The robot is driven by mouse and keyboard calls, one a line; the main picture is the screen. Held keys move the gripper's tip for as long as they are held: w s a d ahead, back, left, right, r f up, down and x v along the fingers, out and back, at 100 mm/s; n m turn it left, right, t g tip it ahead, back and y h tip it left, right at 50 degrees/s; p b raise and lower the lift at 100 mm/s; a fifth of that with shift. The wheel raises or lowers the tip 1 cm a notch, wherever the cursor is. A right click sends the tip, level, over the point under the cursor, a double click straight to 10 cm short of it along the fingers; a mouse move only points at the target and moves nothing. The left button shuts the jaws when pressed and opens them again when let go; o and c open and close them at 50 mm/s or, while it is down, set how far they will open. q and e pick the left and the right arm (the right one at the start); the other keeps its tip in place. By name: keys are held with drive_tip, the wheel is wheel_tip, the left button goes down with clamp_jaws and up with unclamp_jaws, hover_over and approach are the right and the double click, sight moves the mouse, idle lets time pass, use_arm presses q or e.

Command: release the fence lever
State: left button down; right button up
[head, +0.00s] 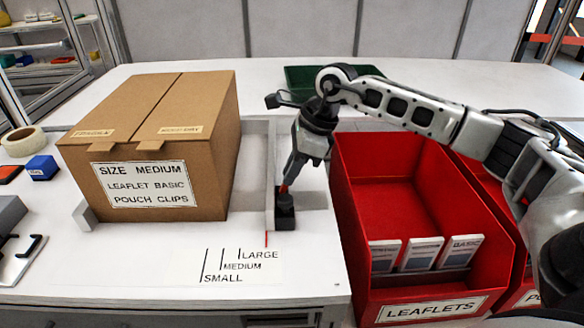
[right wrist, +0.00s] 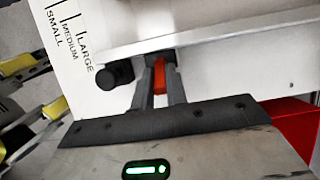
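The fence lever (head: 284,187) is a small red piece above a black block (head: 285,216) on the right side of the grey fence (head: 271,180). My right gripper (head: 288,180) points down at it. In the right wrist view the red lever (right wrist: 158,76) sits between the two dark fingers, which look closed against it. A black knob (right wrist: 115,73) is beside the fingers. The size scale (head: 235,265) reads LARGE, MEDIUM, SMALL; a red pointer line (head: 266,239) stands near the LARGE mark. My left gripper is not in view.
A cardboard box (head: 155,140) stands left of the fence. A red leaflet bin (head: 375,190) is close on the right, with white packs in front. A green tray (head: 300,80) lies behind. Tape (head: 24,141) and a blue block (head: 42,167) lie at left.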

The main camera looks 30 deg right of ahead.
clamp_jaws()
drive_tip(key=shift+w+a+r+g+h+p, duration=0.15)
drive_tip(key=shift+a+r+g+h+p, duration=0.3)
drive_tip(key=shift+p, duration=0.7)
drive_tip(key=shift+w+a+h+p, duration=0.1)
drive_tip(key=shift+h+p, duration=0.2)
drive_tip(key=shift+h, duration=0.15)
drive_tip(key=shift+w+f+g, duration=0.1)
drive_tip(key=shift+f+g, duration=0.05)
drive_tip(key=shift+g, duration=0.1)
drive_tip(key=shift+f+h, duration=0.15)
drive_tip(key=shift+h, duration=0.15)
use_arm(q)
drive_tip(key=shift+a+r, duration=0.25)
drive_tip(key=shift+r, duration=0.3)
use_arm(e)
drive_tip(key=o, duration=0.7)
unclamp_jaws()
drive_tip(key=shift+c, duration=0.2)
wheel_tip(320, 180, up, 16)
drive_tip(key=s+d, duration=0.1)
drive_tip(key=d, duration=0.1)
drive_tip(key=shift+s, duration=0.2)
